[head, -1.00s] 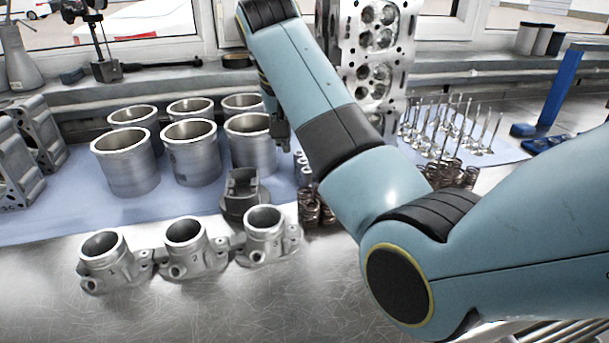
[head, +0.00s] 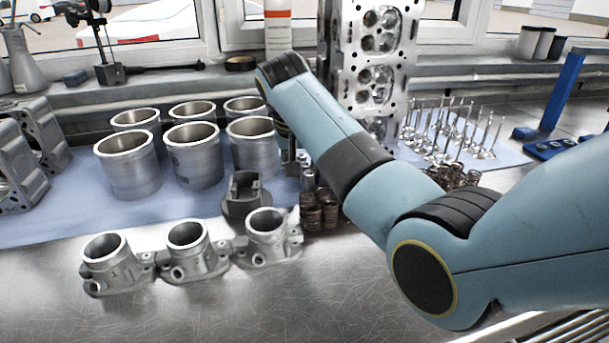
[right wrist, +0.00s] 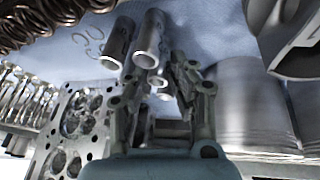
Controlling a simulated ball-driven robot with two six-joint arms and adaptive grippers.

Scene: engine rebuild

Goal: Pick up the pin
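In the head view this gripper is mostly hidden behind my right arm and the cylinder liners. My left gripper is not in view.
Several cylinder liners (head: 194,165) stand left of the pins. A piston (head: 246,192) and coil springs (head: 319,213) are close in front. The cylinder head (head: 374,70) stands behind to the right, with upright valves (head: 455,140) beyond my arm.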

